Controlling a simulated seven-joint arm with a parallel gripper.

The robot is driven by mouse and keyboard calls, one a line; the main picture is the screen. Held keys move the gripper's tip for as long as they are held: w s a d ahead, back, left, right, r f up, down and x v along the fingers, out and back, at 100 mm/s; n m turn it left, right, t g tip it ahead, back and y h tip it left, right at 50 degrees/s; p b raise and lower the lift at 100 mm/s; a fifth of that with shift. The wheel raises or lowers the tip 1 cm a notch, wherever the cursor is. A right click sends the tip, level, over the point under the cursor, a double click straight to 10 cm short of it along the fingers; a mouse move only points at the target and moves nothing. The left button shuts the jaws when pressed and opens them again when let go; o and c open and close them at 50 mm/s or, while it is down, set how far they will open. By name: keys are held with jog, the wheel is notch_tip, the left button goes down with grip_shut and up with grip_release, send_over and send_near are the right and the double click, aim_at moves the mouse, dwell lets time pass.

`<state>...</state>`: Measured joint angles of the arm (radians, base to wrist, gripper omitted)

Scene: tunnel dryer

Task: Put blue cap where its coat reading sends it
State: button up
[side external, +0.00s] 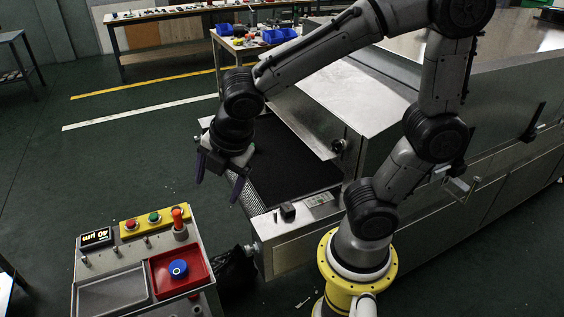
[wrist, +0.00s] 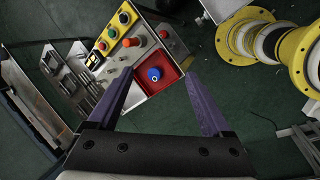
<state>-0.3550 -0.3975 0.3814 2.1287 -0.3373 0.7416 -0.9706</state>
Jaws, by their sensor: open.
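The blue cap (side external: 178,268) sits in the red tray (side external: 196,282) on top of the grey control console. The cap (wrist: 154,74) also shows in the wrist view, between the fingers in the picture, inside the red tray (wrist: 170,70). The display (side external: 97,237) on the console seems to read 40 µm, upside down in the side view. My gripper (side external: 218,190) is open and empty, with purple fingers. It hangs above and behind the console, near the dryer's belt end, well clear of the cap. It also shows in the wrist view (wrist: 157,77).
An empty grey tray (side external: 112,292) lies left of the red one. An orange-red knob (side external: 179,215) rises behind the red tray, beside a yellow button panel (side external: 143,222). The black dryer belt (side external: 290,165) is bare where visible. Blue bins (side external: 279,35) stand on a back table.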

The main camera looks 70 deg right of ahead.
jog(key=s+d+r+m, duration=0.2)
jog(key=s+m, duration=0.4)
jog(key=m, duration=0.2)
jog(key=s+d+r+m+t+y, duration=0.1)
jog(key=s+d+r+m, duration=0.1)
jog(key=s+m, duration=0.4)
jog(key=shift+d+r+m, duration=0.25)
jog(key=shift+d+m, duration=0.4)
jog(key=shift+m, duration=1.15)
